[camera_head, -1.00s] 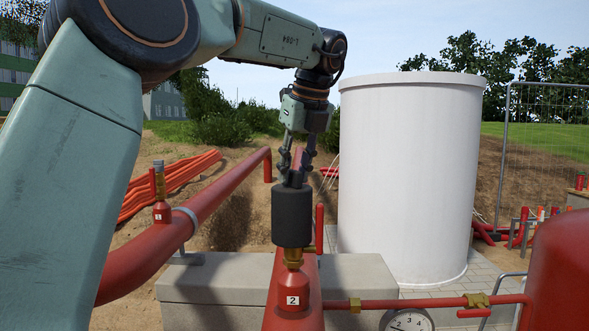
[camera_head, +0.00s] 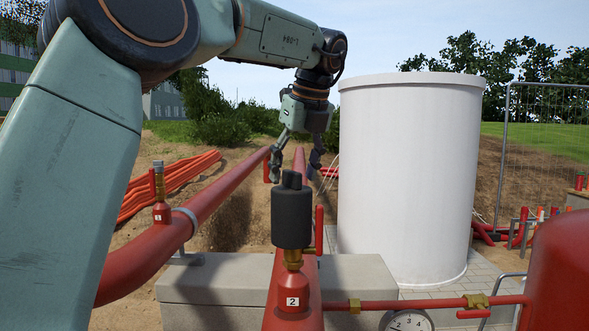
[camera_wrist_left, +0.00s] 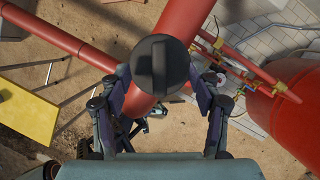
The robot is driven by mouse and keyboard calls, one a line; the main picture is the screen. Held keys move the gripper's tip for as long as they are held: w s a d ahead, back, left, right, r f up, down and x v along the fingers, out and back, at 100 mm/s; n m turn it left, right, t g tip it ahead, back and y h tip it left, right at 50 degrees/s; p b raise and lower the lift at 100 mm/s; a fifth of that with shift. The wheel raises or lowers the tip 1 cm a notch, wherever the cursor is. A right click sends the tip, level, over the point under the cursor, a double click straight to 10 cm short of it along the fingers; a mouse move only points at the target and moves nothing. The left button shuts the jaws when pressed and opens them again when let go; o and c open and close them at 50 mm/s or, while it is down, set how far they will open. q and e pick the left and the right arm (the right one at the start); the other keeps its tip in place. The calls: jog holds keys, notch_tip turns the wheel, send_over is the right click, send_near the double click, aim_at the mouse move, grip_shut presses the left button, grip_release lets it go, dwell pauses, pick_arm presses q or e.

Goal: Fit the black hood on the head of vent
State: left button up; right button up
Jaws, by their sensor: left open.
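The black hood (camera_head: 292,217) sits upright on the head of the vent, over the brass fitting (camera_head: 293,258) on the red pipe stub labelled 2 (camera_head: 292,291). Its top has a raised grip tab. My left gripper (camera_head: 293,172) is open, with its fingers spread on either side above the hood's tab and nothing held. In the left wrist view the hood (camera_wrist_left: 158,64) shows from above as a round black disc with a bar across it, beyond the open fingers of the left gripper (camera_wrist_left: 165,100). How deep the hood sits is hidden. My right gripper is not in view.
Another vent labelled 1 (camera_head: 161,205) stands on the left red pipe. A large white cylinder (camera_head: 408,180) stands close to the right of the hood. A red tank (camera_head: 560,275) and a pressure gauge (camera_head: 408,321) are at lower right. A concrete block (camera_head: 215,285) lies beneath the pipes.

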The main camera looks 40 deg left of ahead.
pick_arm(q)
jog(key=p+v, duration=0.5)
jog(key=v, duration=0.1)
jog(key=shift+r, duration=0.35)
jog(key=shift+d, duration=0.15)
jog(key=shift+r, duration=0.1)
jog(key=v, duration=1.2)
jog(key=shift+d, duration=0.1)
